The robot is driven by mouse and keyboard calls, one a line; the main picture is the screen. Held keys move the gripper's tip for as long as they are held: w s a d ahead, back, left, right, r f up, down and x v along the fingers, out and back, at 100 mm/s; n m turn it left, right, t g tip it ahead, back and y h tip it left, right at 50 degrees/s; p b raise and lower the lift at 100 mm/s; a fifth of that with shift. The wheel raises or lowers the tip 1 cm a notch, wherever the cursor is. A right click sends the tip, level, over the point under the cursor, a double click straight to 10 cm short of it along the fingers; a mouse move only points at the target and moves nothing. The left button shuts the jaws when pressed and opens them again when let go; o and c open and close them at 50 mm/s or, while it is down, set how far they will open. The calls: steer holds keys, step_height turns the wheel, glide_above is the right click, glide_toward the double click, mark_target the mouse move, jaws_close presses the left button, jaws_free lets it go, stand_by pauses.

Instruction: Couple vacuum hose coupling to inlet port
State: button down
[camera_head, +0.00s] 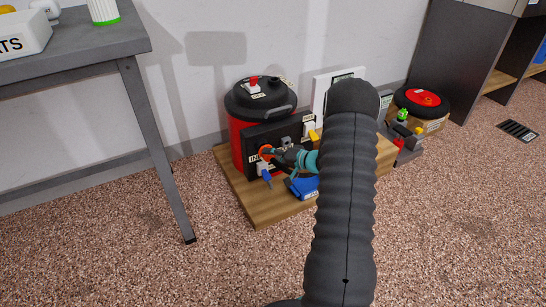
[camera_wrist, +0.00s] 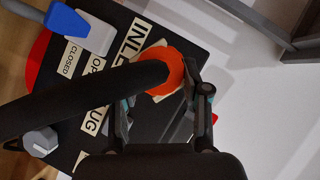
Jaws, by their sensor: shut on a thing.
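In the wrist view a black hose (camera_wrist: 80,100) runs in from the left and ends at an orange round coupling (camera_wrist: 168,72). The coupling is at the black panel beside the partly covered "INLET" label (camera_wrist: 135,40). The inlet port itself is hidden behind it, so I cannot tell how far it is seated. My gripper (camera_wrist: 172,105) is shut on the coupling, with one finger close at its right edge. In the head view the orange coupling (camera_head: 265,152) shows at the panel's front, with my gripper (camera_head: 282,155) just right of it.
The black panel (camera_head: 290,132) stands on a wooden board (camera_head: 240,200) before a red canister (camera_head: 240,140). A blue-handled lever (camera_wrist: 72,22) sits by the "CLOSED" label, and a grey knob (camera_wrist: 40,140) lies lower left. A grey table (camera_head: 100,45) stands left.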

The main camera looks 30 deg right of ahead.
steer(key=shift+w, duration=0.9)
steer(key=shift+c, duration=2.3)
jaws_free()
steer(key=v, duration=1.2)
